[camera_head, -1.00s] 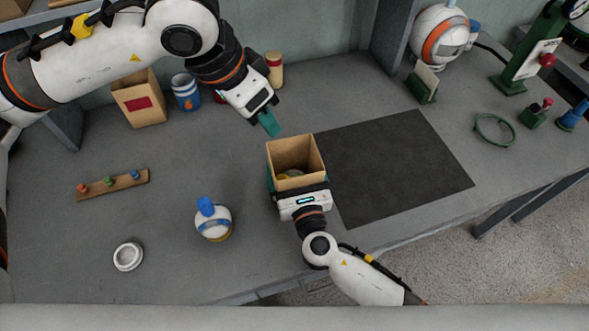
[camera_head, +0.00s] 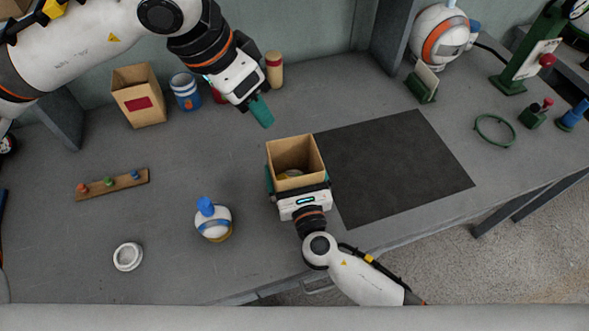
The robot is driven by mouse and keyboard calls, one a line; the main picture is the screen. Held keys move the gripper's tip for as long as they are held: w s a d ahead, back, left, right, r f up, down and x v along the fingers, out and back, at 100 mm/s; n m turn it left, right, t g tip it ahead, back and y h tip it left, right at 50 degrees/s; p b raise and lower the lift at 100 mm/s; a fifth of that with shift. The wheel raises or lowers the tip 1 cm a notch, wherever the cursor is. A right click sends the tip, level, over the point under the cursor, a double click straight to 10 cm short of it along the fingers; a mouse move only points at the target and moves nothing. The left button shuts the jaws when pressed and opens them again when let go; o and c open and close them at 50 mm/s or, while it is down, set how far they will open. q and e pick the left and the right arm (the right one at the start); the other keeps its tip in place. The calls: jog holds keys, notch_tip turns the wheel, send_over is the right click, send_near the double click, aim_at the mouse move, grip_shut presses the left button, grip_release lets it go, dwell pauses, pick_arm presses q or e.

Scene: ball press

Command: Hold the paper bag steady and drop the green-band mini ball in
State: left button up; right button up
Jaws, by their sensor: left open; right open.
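The open brown paper bag (camera_head: 297,152) stands upright on the table at the middle. A small yellowish-green thing (camera_head: 291,174) shows inside the bag, partly hidden by its wall; I cannot make out a green band on it. My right gripper (camera_head: 297,183) is at the near side of the bag, with its teal fingers spread around the bag's sides. My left gripper (camera_head: 261,110) is above and behind the bag, up and to the left of its opening. It is open and empty, with its teal fingertips pointing down.
A dark mat (camera_head: 395,168) lies right of the bag. A peg board (camera_head: 113,184) lies left. A box with a red label (camera_head: 139,97), a blue can (camera_head: 185,91) and a jar (camera_head: 274,70) stand behind.

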dwell(0.4)
jog(key=v, duration=1.2)
jog(key=shift+s+f, duration=0.1)
